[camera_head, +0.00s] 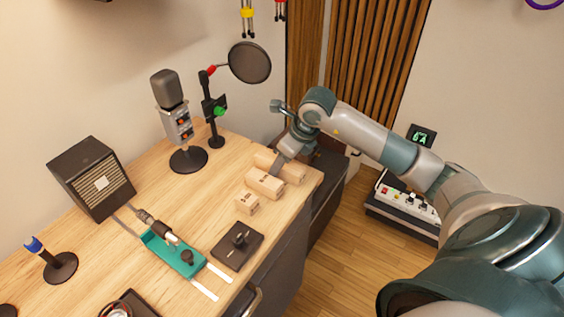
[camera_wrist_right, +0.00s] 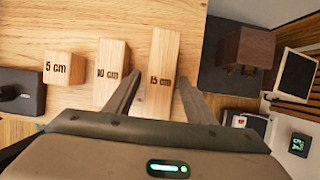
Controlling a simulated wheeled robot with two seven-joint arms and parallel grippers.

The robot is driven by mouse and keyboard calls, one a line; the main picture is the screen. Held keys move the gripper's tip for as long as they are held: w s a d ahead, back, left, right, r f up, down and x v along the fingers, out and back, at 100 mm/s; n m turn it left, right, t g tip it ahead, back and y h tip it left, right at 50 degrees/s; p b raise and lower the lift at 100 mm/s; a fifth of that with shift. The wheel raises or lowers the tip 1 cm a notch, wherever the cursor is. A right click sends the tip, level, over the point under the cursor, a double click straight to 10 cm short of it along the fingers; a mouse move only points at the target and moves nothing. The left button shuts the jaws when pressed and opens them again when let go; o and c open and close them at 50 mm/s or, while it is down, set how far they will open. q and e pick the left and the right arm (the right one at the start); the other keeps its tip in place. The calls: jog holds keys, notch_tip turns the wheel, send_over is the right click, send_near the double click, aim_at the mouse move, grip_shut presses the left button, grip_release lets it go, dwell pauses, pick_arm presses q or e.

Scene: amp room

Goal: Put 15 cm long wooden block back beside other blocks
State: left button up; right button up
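The 15 cm wooden block (camera_head: 294,172) lies on the desk near its right corner, beside the 10 cm block (camera_head: 265,182) and the 5 cm block (camera_head: 247,204). The three lie in a row in length order. In the right wrist view the 15 cm block (camera_wrist_right: 163,60) shows its label, with the 10 cm block (camera_wrist_right: 112,62) and 5 cm block (camera_wrist_right: 64,68) to its left. My right gripper (camera_wrist_right: 160,76) is open, its fingers either side of the 15 cm block's near part. A gap shows on the left; contact on the right is unclear. My left gripper is not in view.
On the wooden desk (camera_head: 215,215) stand a microphone (camera_head: 172,110), a pop filter (camera_head: 250,62), a speaker (camera_head: 93,180), a green jig (camera_head: 172,252) and a dark plate with a knob (camera_head: 238,245). A dark cabinet stands just beyond the desk's right edge.

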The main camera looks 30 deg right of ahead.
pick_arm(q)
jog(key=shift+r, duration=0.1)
pick_arm(e)
jog(key=shift+r, duration=0.15)
jog(key=b+v, duration=0.2)
jog(key=v, duration=0.8)
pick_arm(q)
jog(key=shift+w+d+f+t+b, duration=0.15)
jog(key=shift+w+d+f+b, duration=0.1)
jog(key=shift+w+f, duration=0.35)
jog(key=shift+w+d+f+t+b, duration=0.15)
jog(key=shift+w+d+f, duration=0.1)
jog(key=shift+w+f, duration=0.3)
pick_arm(e)
jog(key=shift+v, duration=0.95)
jog(key=shift+s, duration=0.1)
